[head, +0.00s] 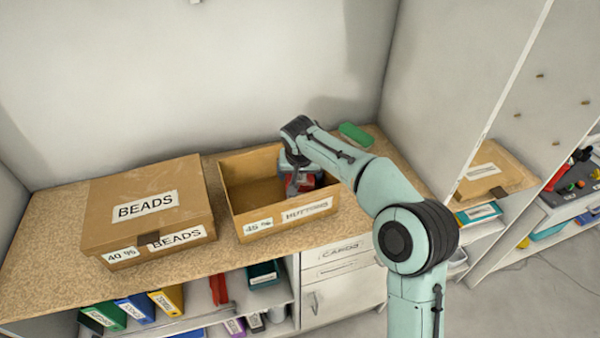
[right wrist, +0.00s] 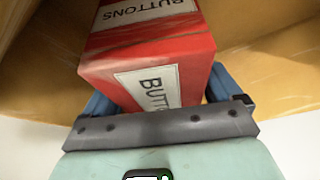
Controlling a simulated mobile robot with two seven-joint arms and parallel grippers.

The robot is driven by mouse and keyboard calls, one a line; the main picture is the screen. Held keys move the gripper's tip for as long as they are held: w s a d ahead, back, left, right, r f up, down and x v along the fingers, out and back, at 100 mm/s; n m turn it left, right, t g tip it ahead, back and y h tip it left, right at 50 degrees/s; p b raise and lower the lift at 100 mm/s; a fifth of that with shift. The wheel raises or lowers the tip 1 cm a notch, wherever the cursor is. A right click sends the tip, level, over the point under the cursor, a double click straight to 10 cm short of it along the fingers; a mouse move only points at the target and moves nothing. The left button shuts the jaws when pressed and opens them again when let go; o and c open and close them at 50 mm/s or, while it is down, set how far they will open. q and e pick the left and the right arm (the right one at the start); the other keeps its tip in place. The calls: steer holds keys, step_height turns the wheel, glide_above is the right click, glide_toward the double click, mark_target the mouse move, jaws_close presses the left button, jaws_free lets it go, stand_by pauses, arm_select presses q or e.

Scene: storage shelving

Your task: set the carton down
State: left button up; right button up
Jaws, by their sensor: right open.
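The red carton (right wrist: 205,52) with white BUTTONS labels sits between the two fingers of my right gripper (right wrist: 160,92) in the right wrist view. The fingers are open, one on each side of it. In the head view the gripper (head: 299,172) reaches down into the right part of an open cardboard box (head: 262,222) labelled BUTTONS, and a bit of the red carton (head: 303,185) shows there. The carton's underside is hidden, so I cannot tell whether it rests on the box floor. My left gripper is out of view.
A closed cardboard box (head: 148,205) labelled BEADS stands left of the open box on the speckled worktop (head: 45,250). A green object (head: 356,134) lies behind, near the wall. Shelves with binders and a drawer cabinet (head: 343,278) are below. A tall shelf unit stands at the right.

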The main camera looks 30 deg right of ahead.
steer(key=p+v, duration=0.1)
steer(key=v, duration=1)
steer(key=shift+r, duration=0.2)
steer(key=shift+s+a+r, duration=0.1)
steer(key=shift+s+r, duration=0.05)
steer(key=shift+r, duration=0.3)
